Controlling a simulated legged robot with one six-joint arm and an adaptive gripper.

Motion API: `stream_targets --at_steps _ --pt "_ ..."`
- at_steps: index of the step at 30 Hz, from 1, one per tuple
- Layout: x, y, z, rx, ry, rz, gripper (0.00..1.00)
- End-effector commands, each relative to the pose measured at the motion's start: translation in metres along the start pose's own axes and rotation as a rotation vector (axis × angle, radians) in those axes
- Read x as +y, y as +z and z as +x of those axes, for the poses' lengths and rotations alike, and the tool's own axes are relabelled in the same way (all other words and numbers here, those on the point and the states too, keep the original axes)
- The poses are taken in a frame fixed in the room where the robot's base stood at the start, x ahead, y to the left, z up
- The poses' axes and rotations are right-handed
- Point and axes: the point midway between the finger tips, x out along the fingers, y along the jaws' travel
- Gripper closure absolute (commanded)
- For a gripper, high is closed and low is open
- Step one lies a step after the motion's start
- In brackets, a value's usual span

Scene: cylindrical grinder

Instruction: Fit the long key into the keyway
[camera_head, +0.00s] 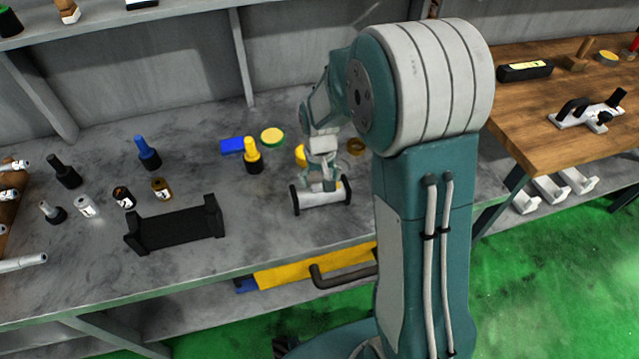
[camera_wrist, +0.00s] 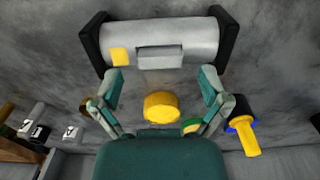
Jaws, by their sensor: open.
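A light grey metal cylinder (camera_head: 322,198) rests crosswise on the bench between two black end pieces. It also shows at the top of the wrist view (camera_wrist: 200,38). A grey rectangular block that looks like the long key (camera_wrist: 160,57) lies lengthwise along the cylinder, near a small yellow patch. I cannot tell how deep it sits, and any keyway slot under it is hidden. My gripper (camera_wrist: 161,80) is open and empty, its two teal fingers wide apart on either side of the key's line. In the head view my gripper (camera_head: 320,183) is just above the cylinder.
A black cradle (camera_head: 178,239) stands empty left of the cylinder. A yellow-topped tool (camera_head: 252,155), a blue box (camera_head: 231,146) and a green-rimmed yellow disc (camera_head: 272,136) stand behind. Several small bottles and tools are at left. Bare bench lies between the cradle and the cylinder.

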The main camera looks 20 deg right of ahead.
Motion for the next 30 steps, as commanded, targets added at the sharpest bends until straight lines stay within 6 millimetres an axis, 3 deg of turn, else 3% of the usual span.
stream_targets --at_steps 9,20,23,30 --pt "0.0 -0.001 -0.068 0.006 0.0 0.0 0.05" --pt "0.0 0.004 -0.105 0.016 0.0 -0.001 0.05" --pt "0.001 0.019 -0.125 0.058 -0.002 -0.003 0.05" --pt "0.002 0.076 -0.177 0.194 -0.005 -0.012 0.05"
